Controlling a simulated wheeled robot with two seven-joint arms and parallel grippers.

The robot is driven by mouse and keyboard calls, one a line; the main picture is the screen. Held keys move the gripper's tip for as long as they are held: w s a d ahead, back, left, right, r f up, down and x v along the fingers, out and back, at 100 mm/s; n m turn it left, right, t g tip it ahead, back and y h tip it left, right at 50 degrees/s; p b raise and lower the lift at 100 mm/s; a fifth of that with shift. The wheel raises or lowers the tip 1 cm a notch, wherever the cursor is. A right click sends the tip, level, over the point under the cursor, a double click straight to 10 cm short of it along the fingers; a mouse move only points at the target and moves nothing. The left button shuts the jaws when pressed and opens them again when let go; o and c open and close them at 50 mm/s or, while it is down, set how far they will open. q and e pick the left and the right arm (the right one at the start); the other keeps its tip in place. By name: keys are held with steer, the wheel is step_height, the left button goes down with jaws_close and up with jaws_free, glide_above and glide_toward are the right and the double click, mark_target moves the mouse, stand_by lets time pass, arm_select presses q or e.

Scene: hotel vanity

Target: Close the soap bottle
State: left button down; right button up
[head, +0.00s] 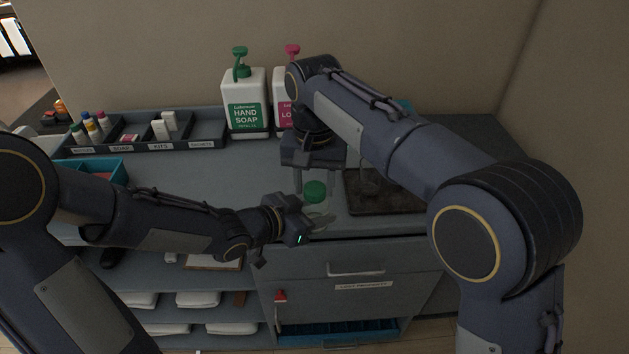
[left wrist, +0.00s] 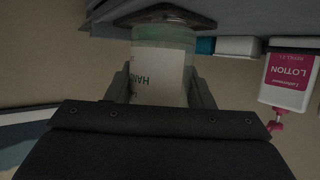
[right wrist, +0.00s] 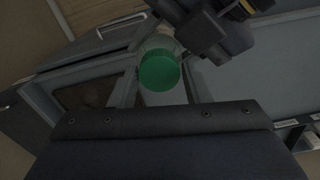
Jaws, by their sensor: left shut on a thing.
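The soap bottle (head: 315,209) is a small, pale, translucent bottle with a green cap (head: 315,191) at its top. My left gripper (head: 303,222) is shut on the bottle's body; the left wrist view shows the bottle (left wrist: 162,75) and its white label between the fingers. The bottle is held upright in front of the counter edge. My right gripper (head: 314,184) points down from above, its fingers open over the cap. In the right wrist view the cap (right wrist: 160,71) lies between the fingers with small gaps at the sides. How tightly the cap sits cannot be told.
A green-labelled hand soap pump bottle (head: 246,100) and a pink lotion bottle (head: 283,98) stand at the back. A divided tray (head: 205,131) with small items is at back left. A dark tray (head: 385,200) lies right of the grippers. Drawers (head: 355,285) are below.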

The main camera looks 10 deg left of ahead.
steer(key=shift+o, duration=1.3)
steer(key=shift+r, duration=2.25)
steer(key=shift+c, duration=0.3)
